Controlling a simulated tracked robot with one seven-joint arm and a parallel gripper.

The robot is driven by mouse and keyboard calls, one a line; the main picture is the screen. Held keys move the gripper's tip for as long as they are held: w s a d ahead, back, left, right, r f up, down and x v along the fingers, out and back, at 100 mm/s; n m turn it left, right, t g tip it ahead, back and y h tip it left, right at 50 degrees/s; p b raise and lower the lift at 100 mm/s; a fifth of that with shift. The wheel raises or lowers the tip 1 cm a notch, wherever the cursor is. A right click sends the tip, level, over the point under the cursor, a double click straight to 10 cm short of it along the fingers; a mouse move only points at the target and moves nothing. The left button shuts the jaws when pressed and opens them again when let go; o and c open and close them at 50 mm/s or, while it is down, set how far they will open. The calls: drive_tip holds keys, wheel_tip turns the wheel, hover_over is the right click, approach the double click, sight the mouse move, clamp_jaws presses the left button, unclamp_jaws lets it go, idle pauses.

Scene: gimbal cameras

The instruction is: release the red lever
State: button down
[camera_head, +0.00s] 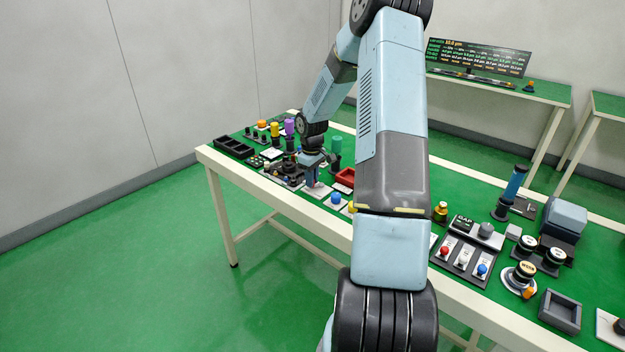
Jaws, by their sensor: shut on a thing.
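A panel with red (445,251), white and blue knobs stands right of my arm. Left of my gripper are a black tray (234,148) and several coloured cylinders. My arm hides the table's middle.

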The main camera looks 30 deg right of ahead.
drive_tip(key=shift+w+m, duration=0.1)
drive_tip(key=shift+m, duration=0.2)
drive_tip(key=c, duration=1.1)
unclamp_jaws()
drive_tip(key=shift+o, duration=0.2)
wheel_tip(320, 180, up, 14)
drive_tip(key=shift+f, duration=0.15)
